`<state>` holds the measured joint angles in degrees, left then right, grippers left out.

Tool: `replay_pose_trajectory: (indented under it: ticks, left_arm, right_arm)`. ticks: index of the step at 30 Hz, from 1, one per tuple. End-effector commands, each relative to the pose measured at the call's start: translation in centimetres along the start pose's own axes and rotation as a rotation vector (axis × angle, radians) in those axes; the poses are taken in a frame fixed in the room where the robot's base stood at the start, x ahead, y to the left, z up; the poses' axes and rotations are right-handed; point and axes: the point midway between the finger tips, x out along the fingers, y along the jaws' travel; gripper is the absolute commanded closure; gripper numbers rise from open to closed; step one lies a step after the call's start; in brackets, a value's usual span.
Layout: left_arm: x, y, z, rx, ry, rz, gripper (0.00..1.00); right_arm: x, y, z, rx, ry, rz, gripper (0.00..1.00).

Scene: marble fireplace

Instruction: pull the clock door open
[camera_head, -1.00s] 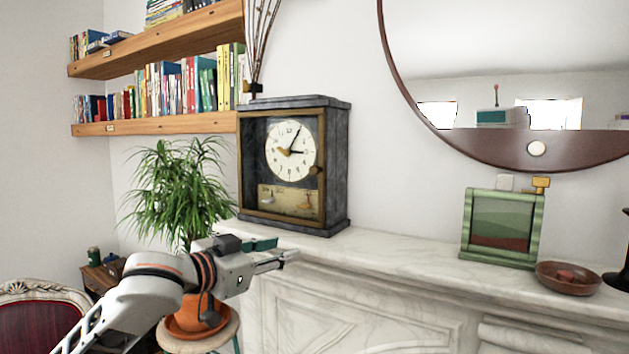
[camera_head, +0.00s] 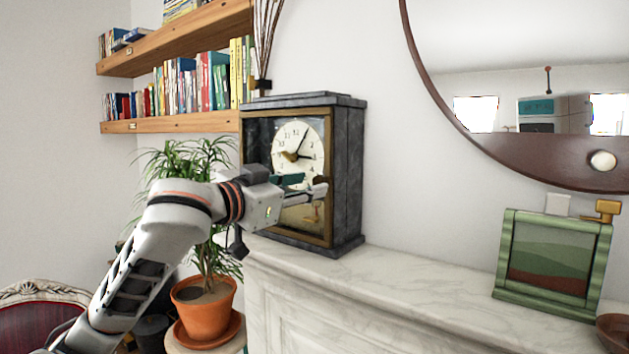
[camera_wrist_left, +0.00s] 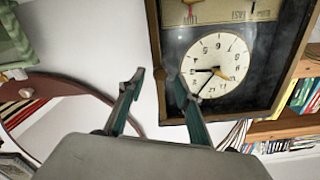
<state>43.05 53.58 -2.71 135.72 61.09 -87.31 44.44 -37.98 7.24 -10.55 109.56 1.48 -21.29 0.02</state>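The dark grey clock (camera_head: 348,180) stands on the mantel, with a white dial (camera_head: 298,148) behind its shut, brown-framed glass door (camera_head: 328,222). In the wrist view the clock appears upside down, with its door frame (camera_wrist_left: 154,25) running between my fingertips. My left gripper (camera_head: 312,187) is in front of the door's right side, at about half its height, and covers where the knob was seen. Its fingers (camera_wrist_left: 158,78) are apart, with nothing clearly held between them. The knob cannot be made out now. My right gripper is not in view.
The white marble mantel (camera_head: 400,285) is bare right of the clock up to a green picture frame (camera_head: 505,275). A potted plant (camera_head: 205,310) stands below left on a stool. Wooden shelves with books (camera_head: 170,122) are upper left. A round mirror (camera_head: 470,150) hangs right.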

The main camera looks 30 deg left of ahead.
Motion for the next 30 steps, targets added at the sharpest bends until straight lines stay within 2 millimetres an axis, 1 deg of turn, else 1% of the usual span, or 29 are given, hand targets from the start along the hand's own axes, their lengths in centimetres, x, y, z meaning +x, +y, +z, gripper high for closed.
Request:
replay_pose_trajectory:
  ticks: [1,3,6,10,17,18,21,30]
  left_arm:
    - [0.8,0.1,-0.1,-0.005,0.000,0.002,0.66]
    - [1.6,0.0,-0.1,-0.003,0.000,0.000,0.66]
    - [2.4,0.0,0.0,-0.002,-0.001,0.001,0.66]
    - [2.9,0.0,0.0,0.000,0.000,0.000,0.66]
    - [2.9,0.0,0.0,0.000,0.000,0.000,0.66]
    - [2.9,0.0,0.0,0.000,0.000,0.000,0.77]
    - [2.9,0.0,0.0,0.000,0.000,0.000,1.00]
    - [2.7,-0.2,0.2,0.001,0.000,0.003,1.00]
  right_arm:
    - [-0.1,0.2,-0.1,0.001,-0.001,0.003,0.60]
    - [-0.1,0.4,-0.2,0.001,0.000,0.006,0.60]
    - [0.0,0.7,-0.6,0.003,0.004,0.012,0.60]
    - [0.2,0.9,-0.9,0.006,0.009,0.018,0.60]
    - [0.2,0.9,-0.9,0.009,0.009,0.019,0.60]
    - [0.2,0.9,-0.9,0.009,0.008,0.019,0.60]
    - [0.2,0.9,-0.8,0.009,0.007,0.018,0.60]
    - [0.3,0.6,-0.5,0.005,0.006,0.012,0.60]
